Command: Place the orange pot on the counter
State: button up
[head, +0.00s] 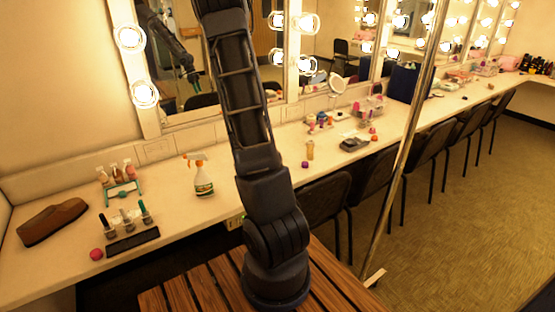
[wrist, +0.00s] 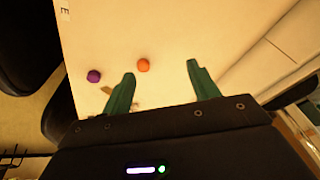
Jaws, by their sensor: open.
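A small round orange pot (wrist: 143,65) shows in the wrist view, on the pale counter (wrist: 175,25) beyond my fingers and between their lines. My gripper (wrist: 160,76) is open, its two green fingers spread wide with nothing between the tips. The pot appears apart from both fingers. In the head view the counter (head: 270,190) runs along the mirrors. My gripper's end is out of the top of that view; a small reflection of it shows in the mirror. I cannot surely tell which item there is the orange pot.
A purple pot (wrist: 94,76) lies left of the orange one. Chairs (head: 328,198) and a metal pole (head: 405,150) stand in front.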

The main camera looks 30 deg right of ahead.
jog(key=w+d+f, duration=0.1)
jog(key=d+f, duration=0.3)
jog(key=f, duration=0.2)
jog(key=w+d+f+m+h, duration=0.1)
jog(key=d+f, duration=0.4)
jog(key=f, duration=0.1)
jog(key=w+d+f+h, duration=0.1)
jog(key=d+f, duration=0.3)
jog(key=f, duration=0.2)
jog(key=shift+w+d+f+m+g, duration=0.15)
jog(key=shift+w+d+m+g, duration=0.15)
jog(key=shift+w+g, duration=0.1)
jog(key=c, duration=1.1)
jog(key=shift+c, duration=0.2)
notch_tip(320, 180, up, 20)
